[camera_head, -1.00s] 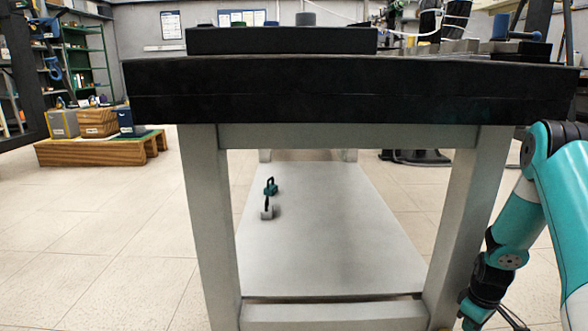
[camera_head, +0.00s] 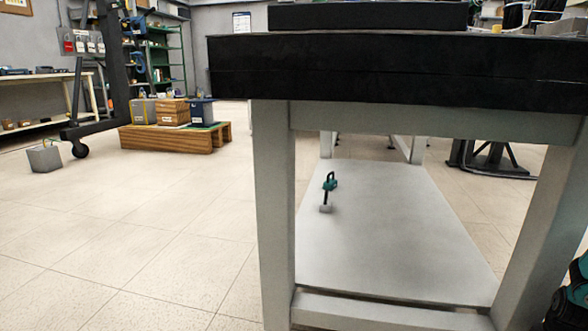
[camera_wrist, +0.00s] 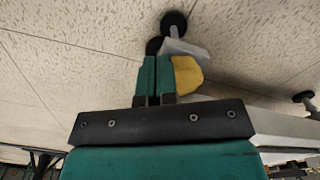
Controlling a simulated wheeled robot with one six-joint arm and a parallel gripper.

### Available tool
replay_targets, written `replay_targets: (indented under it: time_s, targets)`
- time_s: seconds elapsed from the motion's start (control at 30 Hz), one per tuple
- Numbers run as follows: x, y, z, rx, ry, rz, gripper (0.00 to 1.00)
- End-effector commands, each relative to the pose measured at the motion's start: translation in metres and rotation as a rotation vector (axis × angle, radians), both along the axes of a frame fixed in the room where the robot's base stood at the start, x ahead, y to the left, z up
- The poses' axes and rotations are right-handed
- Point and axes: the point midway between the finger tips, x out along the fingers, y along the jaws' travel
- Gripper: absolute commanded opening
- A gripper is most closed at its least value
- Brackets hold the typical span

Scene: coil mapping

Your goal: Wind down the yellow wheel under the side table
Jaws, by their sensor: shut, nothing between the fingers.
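The yellow wheel (camera_wrist: 187,76) shows in the wrist view, just right of my gripper's fingers, partly covered by a pale grey piece. I cannot tell whether the fingers touch it. My gripper (camera_wrist: 153,62) has its two green fingers shut together, with nothing seen between them. The side table (camera_head: 390,75) has a thick black top on grey legs and fills the right of the head view. The yellow wheel does not show in the head view. There, only a bit of my teal arm shows at the right edge.
A round black foot (camera_wrist: 173,22) sits beyond the fingers, and another black foot (camera_wrist: 303,98) is at the right. The table's low grey shelf (camera_head: 400,240) holds a small teal-and-black tool (camera_head: 328,190). Open tiled floor (camera_head: 140,240) lies left of the table.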

Motion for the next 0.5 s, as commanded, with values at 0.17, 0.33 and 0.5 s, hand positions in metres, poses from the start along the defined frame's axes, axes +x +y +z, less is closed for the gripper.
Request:
replay_targets:
  time_s: [0.17, 0.33, 0.5]
  targets:
    - [0.0011, 0.0005, -0.0128, -0.003, -0.006, -0.006, 0.00]
    - [0.0000, 0.0027, -0.0122, -0.002, -0.006, -0.005, 0.00]
    - [-0.0016, 0.0057, -0.0118, -0.002, -0.008, -0.004, 0.00]
